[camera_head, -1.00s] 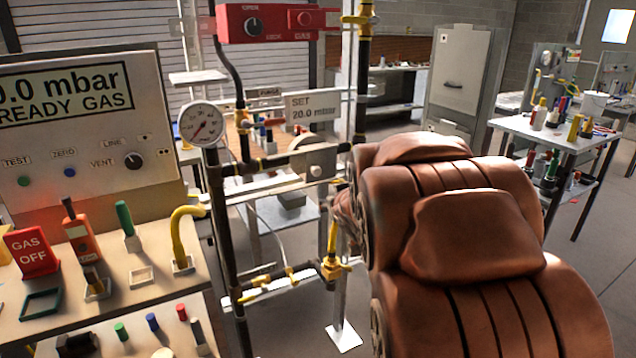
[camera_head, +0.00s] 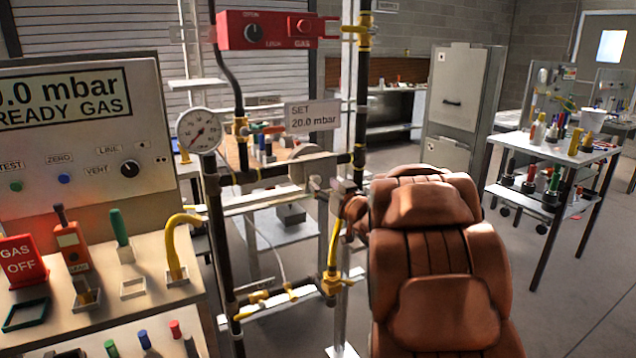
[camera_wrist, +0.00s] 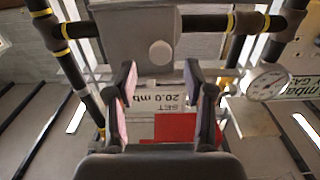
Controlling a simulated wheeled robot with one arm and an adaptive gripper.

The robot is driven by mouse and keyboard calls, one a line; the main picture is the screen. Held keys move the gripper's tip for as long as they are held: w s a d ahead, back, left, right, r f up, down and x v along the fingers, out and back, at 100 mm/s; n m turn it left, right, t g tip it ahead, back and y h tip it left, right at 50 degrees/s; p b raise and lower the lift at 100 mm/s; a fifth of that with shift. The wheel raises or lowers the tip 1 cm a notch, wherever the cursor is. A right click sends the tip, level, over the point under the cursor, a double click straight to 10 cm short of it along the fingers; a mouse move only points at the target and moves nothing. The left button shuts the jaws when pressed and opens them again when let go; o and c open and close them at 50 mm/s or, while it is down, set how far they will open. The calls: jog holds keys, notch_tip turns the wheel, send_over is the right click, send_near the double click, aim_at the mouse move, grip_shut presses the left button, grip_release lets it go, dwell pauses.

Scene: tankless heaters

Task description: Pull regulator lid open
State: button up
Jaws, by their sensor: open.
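The regulator (camera_head: 306,168) is a grey housing on the black pipe, below the "SET 20.0 mbar" sign (camera_head: 312,116). In the wrist view, which is upside down, the regulator (camera_wrist: 135,35) is at the top, with a round pale button or knob (camera_wrist: 161,53) on its face. I cannot make out a separate lid edge; no gap shows. My gripper (camera_wrist: 160,82) is open and empty, its fingers apart just short of the regulator's face in the picture. In the head view my arm partly hides the gripper beside the regulator's right side; contact cannot be told.
Black pipes with yellow bands frame the regulator, with a pressure gauge (camera_head: 199,130) to the left and a red gas box (camera_head: 265,30) above. A test bench with a red "GAS OFF" block (camera_head: 20,262) stands at left.

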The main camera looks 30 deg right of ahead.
aim_at(317, 181)
jog(key=shift+w+d, duration=0.15)
jog(key=shift+w, duration=2.05)
grip_shut()
